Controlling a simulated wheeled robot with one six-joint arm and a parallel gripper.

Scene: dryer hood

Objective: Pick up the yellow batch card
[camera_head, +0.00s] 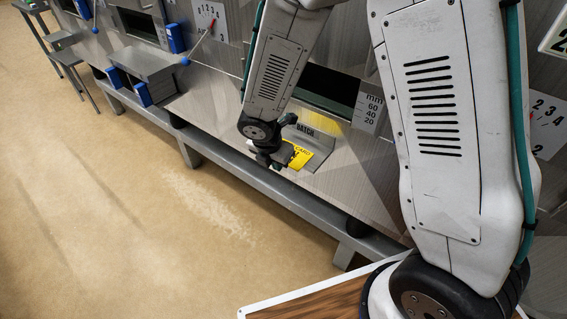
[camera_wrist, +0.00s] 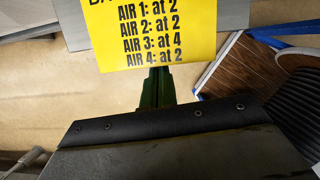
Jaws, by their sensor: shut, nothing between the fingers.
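The yellow batch card (camera_head: 300,156) sits in a grey holder marked "BATCH" (camera_head: 318,143) on the front of the machine, partly hidden by my gripper (camera_head: 280,158). In the wrist view the card (camera_wrist: 158,32) fills the top middle, with printed lines for AIR 1 to AIR 4. My gripper's dark green fingers (camera_wrist: 156,84) are shut and empty, at the card's lower edge in that view. I cannot tell whether the tips touch the card or lie behind it.
A grey rail (camera_head: 270,188) runs along the machine's lower front. Blue-handled boxes (camera_head: 143,93) and a dial with a red pointer (camera_head: 210,20) are to the left. A dark opening with an mm scale (camera_head: 371,108) lies above the holder. The tan floor (camera_head: 110,200) is clear.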

